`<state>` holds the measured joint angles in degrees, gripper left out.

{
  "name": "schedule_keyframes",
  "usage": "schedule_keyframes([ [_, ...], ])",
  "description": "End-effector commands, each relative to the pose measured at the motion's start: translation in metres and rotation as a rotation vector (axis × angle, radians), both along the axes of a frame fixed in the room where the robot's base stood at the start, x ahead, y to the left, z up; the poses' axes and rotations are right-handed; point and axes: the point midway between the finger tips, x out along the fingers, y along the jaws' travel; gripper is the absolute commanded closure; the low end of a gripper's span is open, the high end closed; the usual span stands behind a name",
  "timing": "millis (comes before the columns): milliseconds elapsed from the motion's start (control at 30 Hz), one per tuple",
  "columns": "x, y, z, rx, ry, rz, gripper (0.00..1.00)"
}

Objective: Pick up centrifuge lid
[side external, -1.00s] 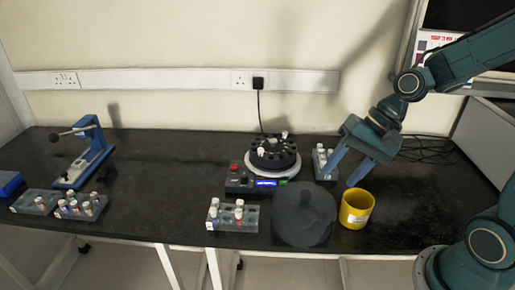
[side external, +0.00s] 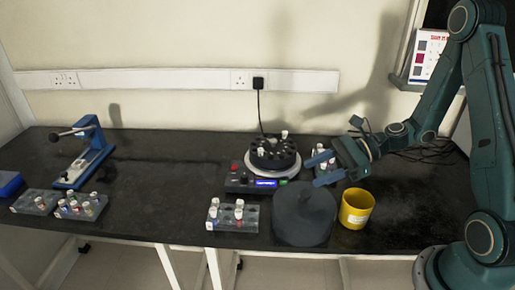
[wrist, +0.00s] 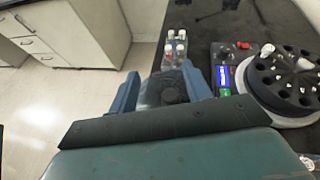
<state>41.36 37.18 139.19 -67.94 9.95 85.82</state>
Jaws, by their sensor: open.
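The centrifuge lid (side external: 303,217) is a dark grey disc with a small knob on top. It lies on the bench in front of the centrifuge, left of the yellow pot. In the wrist view the lid's knob (wrist: 172,95) shows between my two fingers, and part of the lid is hidden by my gripper body. My gripper (side external: 318,170) is open and empty, above and behind the lid in the side view. It also shows in the wrist view (wrist: 160,82), with blue fingers spread on either side of the lid. The centrifuge (side external: 272,160) stands uncovered, with tubes in its rotor.
A tube rack (side external: 232,216) stands just left of the lid, and the yellow pot (side external: 356,208) close to its right. Another rack (side external: 322,158) is partly behind my gripper. A blue press (side external: 86,155) and more racks stand at the left. The bench between is clear.

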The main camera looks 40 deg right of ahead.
Motion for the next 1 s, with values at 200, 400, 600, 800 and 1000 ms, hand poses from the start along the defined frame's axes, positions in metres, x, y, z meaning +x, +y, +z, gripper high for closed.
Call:
schedule_keyframes([
  [200,0.004,-0.006,-0.002,0.072,0.033,-0.057,0.51],
  [400,0.004,-0.006,-0.004,0.072,0.034,-0.057,0.51],
  [600,0.004,-0.006,-0.014,0.072,0.036,-0.056,0.51],
  [800,0.004,-0.005,-0.03,0.071,0.036,-0.055,0.51],
  [1000,0.004,-0.006,-0.04,0.07,0.034,-0.054,0.51],
])
